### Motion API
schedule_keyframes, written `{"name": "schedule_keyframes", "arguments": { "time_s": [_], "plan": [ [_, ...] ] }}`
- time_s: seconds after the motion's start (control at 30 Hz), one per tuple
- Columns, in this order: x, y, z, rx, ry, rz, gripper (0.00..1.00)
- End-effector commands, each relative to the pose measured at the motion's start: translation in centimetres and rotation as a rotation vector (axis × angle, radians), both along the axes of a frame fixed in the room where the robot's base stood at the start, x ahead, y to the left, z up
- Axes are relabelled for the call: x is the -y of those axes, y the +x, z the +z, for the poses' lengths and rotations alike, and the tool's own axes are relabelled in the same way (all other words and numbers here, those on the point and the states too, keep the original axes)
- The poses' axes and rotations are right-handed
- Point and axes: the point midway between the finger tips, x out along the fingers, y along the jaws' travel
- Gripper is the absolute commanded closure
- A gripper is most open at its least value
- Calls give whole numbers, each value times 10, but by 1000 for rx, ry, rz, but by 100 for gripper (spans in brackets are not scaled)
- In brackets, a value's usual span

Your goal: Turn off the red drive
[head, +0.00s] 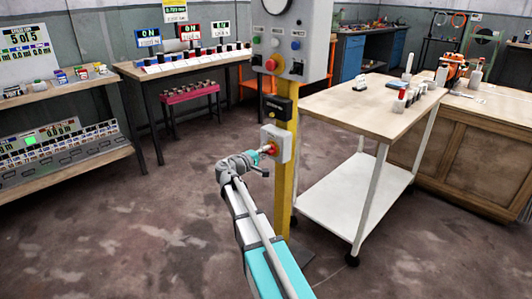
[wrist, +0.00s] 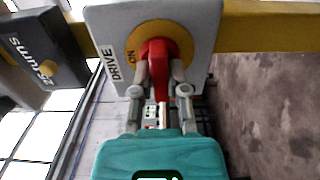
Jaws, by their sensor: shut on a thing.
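The red handle (wrist: 157,62) sits on a yellow disc (wrist: 182,38) on a grey switch box (wrist: 205,75) labelled DRIVE and ON. My gripper (wrist: 160,70) is shut on this handle, one finger on each side; the fingers hide part of it. I cannot tell exactly which way the handle is turned. In the head view the grey box (head: 283,143) is on a yellow post (head: 284,190), with my gripper (head: 265,150) at its front. A red-framed display (head: 189,32) on the back bench reads ON.
A black box (head: 276,107) and a larger grey control panel (head: 290,40) with a red button are above on the post. A white trolley (head: 350,195) stands close on the right. A bench (head: 190,60) is behind. Floor is clear on the left.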

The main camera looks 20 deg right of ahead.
Motion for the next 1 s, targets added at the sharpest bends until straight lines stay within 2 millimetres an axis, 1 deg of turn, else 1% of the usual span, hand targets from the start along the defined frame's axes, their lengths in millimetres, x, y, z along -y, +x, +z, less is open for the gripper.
{"name": "schedule_keyframes", "arguments": {
  "time_s": [0.33,0.37,0.4,0.53,1.0],
  "plan": [
    [0,0,0,-19,-6,0,100],
    [0,0,0,-19,-6,0,78],
    [0,0,0,-19,-6,0,71],
    [0,0,0,-18,-6,0,47],
    [-3,-1,0,-17,-6,1,46]
  ]
}}
